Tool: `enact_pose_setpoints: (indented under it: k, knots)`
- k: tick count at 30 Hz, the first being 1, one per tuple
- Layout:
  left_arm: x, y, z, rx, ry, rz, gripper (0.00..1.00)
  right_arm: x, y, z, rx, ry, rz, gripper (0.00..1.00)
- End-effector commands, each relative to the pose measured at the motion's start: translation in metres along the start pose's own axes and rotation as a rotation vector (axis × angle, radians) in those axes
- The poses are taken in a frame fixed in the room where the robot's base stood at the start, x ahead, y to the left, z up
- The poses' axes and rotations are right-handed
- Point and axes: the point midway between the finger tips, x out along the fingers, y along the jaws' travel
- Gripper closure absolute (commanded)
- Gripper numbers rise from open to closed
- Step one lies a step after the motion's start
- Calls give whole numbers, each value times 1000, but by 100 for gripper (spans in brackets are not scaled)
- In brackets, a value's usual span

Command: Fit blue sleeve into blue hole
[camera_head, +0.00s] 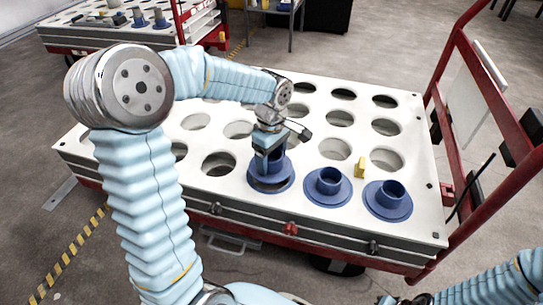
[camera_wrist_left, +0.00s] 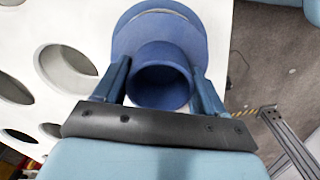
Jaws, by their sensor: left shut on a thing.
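The blue sleeve (camera_head: 277,160) is a short open tube between the fingers of my left gripper (camera_head: 267,163). In the left wrist view the sleeve (camera_wrist_left: 161,78) shows its open end between the two fingers of the gripper (camera_wrist_left: 163,85). A wide blue ring (camera_head: 257,186) lies below the sleeve at the table's front row, with a dark opening showing inside it. I cannot tell how far the sleeve sits in that opening, as my gripper covers part of it. My right arm shows at the lower right, its gripper mostly cut off.
Two flanged blue sleeves stand in the white table (camera_head: 437,225) to the right, the nearer one (camera_head: 328,187) and the farther one (camera_head: 388,200). A small yellow block (camera_head: 360,167) stands behind them. Several open holes fill the tabletop. A red frame (camera_head: 468,80) rises at the right.

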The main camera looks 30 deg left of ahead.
Motion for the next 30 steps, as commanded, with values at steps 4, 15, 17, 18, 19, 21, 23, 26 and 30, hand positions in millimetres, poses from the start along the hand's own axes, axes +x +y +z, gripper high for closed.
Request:
enact_pose_setpoints:
  k: [4, 15, 17, 18, 19, 21, 23, 26, 30]
  knots:
    - [0, 0, 0, 0, 0, 1, 68, 0, 0, 0, 0, 0, 0, 100]
    - [7, 0, 0, 1, 0, 0, 68, 5, 2, 0, 0, 0, 0, 100]
    - [8, 0, 0, 1, 0, 0, 68, 6, 2, 0, 0, 0, 0, 100]
    - [9, 0, 0, 1, 0, 0, 68, 7, 2, 0, 0, 0, 0, 100]
    - [10, 0, 0, 1, 0, 0, 68, 8, 3, 0, 0, 0, 0, 100]
    - [12, 0, 0, 1, 0, 0, 68, 9, 3, 0, 0, 0, 0, 100]
    - [13, 0, 0, 1, 0, 0, 68, 10, 4, 0, 0, 0, 0, 100]
    - [16, 0, 0, 1, 0, 0, 68, 12, 4, 0, 0, 0, 0, 100]
    - [19, 0, 0, 1, 0, 1, 68, 14, 5, 0, 0, 0, 0, 100]
